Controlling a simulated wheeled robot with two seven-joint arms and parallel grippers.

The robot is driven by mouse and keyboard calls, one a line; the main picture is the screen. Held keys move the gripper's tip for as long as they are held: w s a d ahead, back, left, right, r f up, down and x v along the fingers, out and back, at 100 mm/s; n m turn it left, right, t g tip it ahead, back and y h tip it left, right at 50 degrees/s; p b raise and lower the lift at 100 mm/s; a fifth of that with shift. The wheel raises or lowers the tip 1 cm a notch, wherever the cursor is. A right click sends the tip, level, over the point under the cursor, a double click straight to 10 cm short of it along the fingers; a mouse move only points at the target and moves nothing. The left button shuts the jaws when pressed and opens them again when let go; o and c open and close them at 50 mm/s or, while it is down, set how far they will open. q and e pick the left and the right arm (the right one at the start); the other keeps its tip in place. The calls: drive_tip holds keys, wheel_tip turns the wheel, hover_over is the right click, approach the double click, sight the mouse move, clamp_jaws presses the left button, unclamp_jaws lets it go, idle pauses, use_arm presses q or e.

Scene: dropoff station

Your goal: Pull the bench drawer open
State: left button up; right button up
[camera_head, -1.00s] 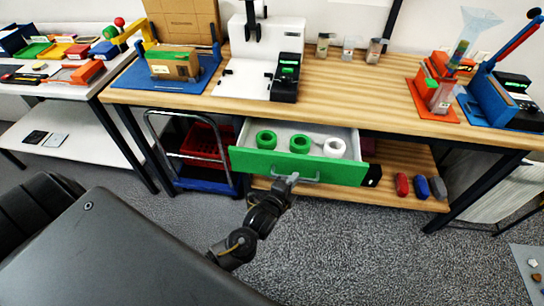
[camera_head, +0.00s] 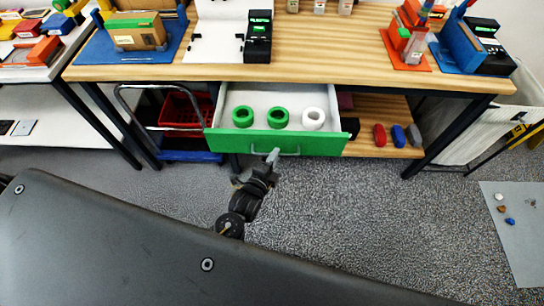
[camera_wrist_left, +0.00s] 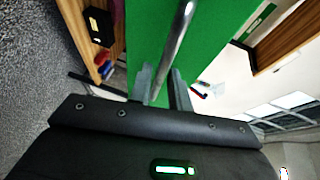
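The bench drawer stands pulled out under the wooden bench, its green front (camera_head: 320,144) facing me. In it lie two green rolls (camera_head: 243,117) (camera_head: 278,118) and one white roll (camera_head: 313,119). A grey bar handle (camera_head: 290,153) runs along the front. My left gripper (camera_head: 270,158) is at the handle. In the left wrist view the handle bar (camera_wrist_left: 181,30) passes between the two fingers (camera_wrist_left: 161,82), which are close around it against the green front (camera_wrist_left: 145,30). My right gripper is not in view.
The wooden bench (camera_head: 310,73) spans the back with its legs on both sides. A cart with a red crate (camera_head: 187,108) stands left of the drawer. Red, blue and grey items (camera_head: 398,136) lie on the lower shelf at right.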

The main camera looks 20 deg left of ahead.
use_arm(q)
drive_tip(key=shift+o, duration=1.1)
drive_tip(key=v, duration=1)
drive_tip(key=shift+s+b, duration=0.35)
drive_tip(key=shift+b, duration=0.1)
drive_tip(key=shift+r, duration=0.1)
